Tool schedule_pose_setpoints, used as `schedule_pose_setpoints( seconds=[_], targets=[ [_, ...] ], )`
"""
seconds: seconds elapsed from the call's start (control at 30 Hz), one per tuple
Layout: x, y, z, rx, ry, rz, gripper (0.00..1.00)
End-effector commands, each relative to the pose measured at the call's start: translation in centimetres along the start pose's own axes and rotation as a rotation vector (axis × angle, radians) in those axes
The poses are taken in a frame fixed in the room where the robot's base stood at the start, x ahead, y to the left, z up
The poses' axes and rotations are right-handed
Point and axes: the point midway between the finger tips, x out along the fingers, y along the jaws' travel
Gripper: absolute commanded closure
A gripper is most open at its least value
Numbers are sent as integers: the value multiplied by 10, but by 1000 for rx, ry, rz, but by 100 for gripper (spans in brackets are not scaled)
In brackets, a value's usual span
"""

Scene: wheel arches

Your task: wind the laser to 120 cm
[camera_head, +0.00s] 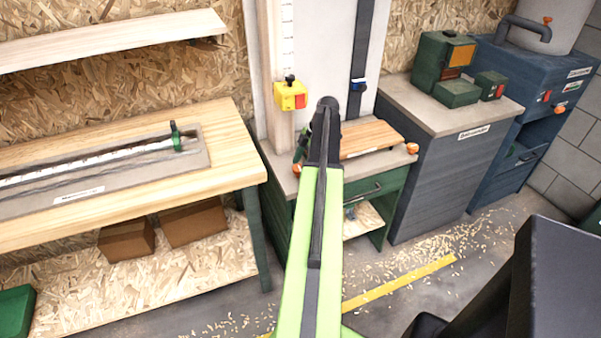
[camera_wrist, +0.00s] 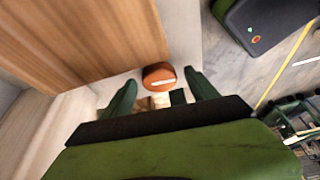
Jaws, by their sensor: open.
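In the head view a pale upright post with a marked scale (camera_head: 288,28) stands at the back wall. A yellow box with a red part (camera_head: 291,95) sits on it. A dark vertical rail (camera_head: 361,45) carries a small blue piece (camera_head: 358,85); I cannot tell whether this is the laser. My gripper is mostly hidden behind my arm in the head view. In the wrist view my gripper (camera_wrist: 160,95) is open, with an orange-red knob (camera_wrist: 158,76) with a pale mark just beyond and between its dark green fingers. Contact is not visible.
A wooden board (camera_head: 370,138) lies on the bench below the post; an orange knob (camera_head: 412,148) is at its right front. A long workbench (camera_head: 225,125) is left, a grey cabinet (camera_head: 430,170) right. The floor (camera_head: 400,265) has wood shavings and a yellow line.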

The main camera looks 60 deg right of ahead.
Motion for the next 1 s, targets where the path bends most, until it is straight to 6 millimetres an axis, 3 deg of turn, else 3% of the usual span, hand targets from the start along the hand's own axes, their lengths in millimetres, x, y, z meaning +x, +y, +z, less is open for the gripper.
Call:
schedule_pose_setpoints(
  seconds=[0.2,0.67,1.0],
  targets=[
    [-1,0,-1,0,0,0,35],
    [-1,0,-1,-1,0,-1,94],
    [0,-2,-2,51,-1,20,94]
  ],
)
